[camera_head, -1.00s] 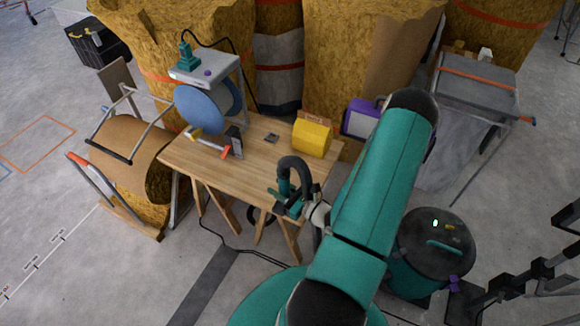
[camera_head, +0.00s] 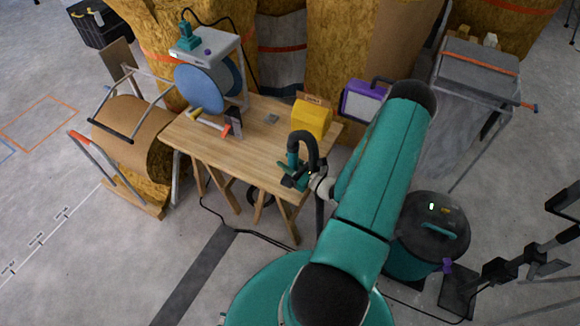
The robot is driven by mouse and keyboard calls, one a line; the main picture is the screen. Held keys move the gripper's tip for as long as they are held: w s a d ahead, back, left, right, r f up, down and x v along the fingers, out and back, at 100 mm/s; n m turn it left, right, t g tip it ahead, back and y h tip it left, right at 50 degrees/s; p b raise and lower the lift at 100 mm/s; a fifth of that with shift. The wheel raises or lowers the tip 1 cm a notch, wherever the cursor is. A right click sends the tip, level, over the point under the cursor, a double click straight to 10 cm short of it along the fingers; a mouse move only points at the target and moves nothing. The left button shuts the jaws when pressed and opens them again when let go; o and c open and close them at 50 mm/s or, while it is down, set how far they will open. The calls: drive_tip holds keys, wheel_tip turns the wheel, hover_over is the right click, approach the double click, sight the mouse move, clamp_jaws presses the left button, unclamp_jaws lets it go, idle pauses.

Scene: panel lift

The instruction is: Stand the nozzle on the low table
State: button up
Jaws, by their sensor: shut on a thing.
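My gripper (camera_head: 296,178) is small in the body camera view, at the right front corner of the wooden table. It is shut on a dark, hooked tube that I take to be the nozzle (camera_head: 304,143). The hook arches up above the jaws, and a dark straight length hangs below my wrist. The jaws' contact with it is too small to see clearly. The low table (camera_head: 225,160) is a pale wooden top on trestle legs. The nozzle overlaps its right front part in the picture; I cannot tell whether it touches the top.
On the table stand a yellow box (camera_head: 312,118), a small grey plate (camera_head: 271,118) and a dark block (camera_head: 234,122). A blue disc machine (camera_head: 203,88) fills its back left. The middle front is clear. A vacuum-like drum (camera_head: 428,240) stands right of my arm.

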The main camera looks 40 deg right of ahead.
drive_tip(key=d+f, duration=0.1)
drive_tip(key=w+d+f, duration=0.1)
drive_tip(key=f, duration=0.1)
drive_tip(key=w+d+f, duration=0.1)
drive_tip(key=f, duration=0.1)
drive_tip(key=shift+w, duration=0.25)
drive_tip(key=shift+f, duration=1.55)
drive_tip(key=shift+f, duration=0.15)
drive_tip(key=o, duration=1.1)
drive_tip(key=shift+o, duration=0.2)
drive_tip(key=s+d, duration=0.1)
drive_tip(key=s, duration=1)
drive_tip(key=shift+s+d, duration=0.35)
drive_tip(key=shift+s, duration=0.05)
